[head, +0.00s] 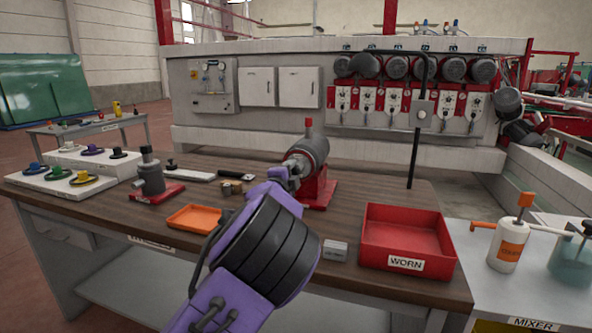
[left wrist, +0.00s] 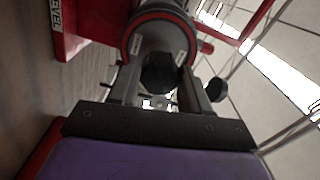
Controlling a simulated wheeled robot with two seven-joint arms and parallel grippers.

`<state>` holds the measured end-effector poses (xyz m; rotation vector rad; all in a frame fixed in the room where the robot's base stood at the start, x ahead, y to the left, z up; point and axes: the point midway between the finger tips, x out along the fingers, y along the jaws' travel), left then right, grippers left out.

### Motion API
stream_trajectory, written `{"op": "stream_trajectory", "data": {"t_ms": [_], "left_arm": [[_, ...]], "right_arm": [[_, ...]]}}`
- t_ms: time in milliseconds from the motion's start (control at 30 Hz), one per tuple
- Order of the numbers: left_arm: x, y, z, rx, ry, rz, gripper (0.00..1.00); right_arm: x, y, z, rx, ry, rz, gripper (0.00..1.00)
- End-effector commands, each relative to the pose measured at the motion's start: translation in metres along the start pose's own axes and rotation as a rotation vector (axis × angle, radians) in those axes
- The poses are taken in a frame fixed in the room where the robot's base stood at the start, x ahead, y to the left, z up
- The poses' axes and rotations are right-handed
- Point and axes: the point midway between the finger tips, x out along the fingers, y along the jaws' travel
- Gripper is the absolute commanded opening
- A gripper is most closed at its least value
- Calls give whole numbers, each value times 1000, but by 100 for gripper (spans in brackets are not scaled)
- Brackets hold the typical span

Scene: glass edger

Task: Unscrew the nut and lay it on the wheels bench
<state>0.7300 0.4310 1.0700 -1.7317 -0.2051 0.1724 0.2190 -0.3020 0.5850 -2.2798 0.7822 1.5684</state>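A grey spindle unit on a red stand (head: 319,190) stands on the wood-topped bench. In the left wrist view its round grey body with a red ring (left wrist: 163,27) faces me, with a dark nut-like piece (left wrist: 158,73) at its centre. My left gripper (head: 287,181) reaches the spindle's front end. Its two fingers (left wrist: 160,88) lie on either side of the dark piece. Whether they press on it or leave a small gap cannot be told. The nut is hidden in the head view by my purple arm. My right gripper is not in view.
A red bin labelled WORN (head: 405,236), an orange tray (head: 193,218), a small grey block (head: 335,250) and a grey post on a red base (head: 150,180) stand on the bench. White blocks with coloured wheels (head: 62,183) are at left. A labelled grey bench (head: 92,129) stands behind.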

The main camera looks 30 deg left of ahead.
Motion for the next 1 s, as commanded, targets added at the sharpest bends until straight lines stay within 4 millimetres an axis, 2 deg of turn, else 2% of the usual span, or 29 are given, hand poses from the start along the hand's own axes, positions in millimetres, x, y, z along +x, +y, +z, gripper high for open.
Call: {"op": "stream_trajectory", "data": {"t_ms": [67, 167, 667, 867, 1000], "left_arm": [[0, -1, 0, -17, -1, 1, 10], [0, -6, 0, -130, -2, 2, 10], [-1, -6, 1, -936, -4, 0, 10], [-1, -6, 1, -1387, -5, -2, 10], [-2, -2, 3, -1895, -5, -6, 10]], "right_arm": [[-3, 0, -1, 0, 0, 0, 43], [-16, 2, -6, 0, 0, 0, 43], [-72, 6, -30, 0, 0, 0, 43], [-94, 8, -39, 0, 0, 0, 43], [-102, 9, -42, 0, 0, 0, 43]]}}
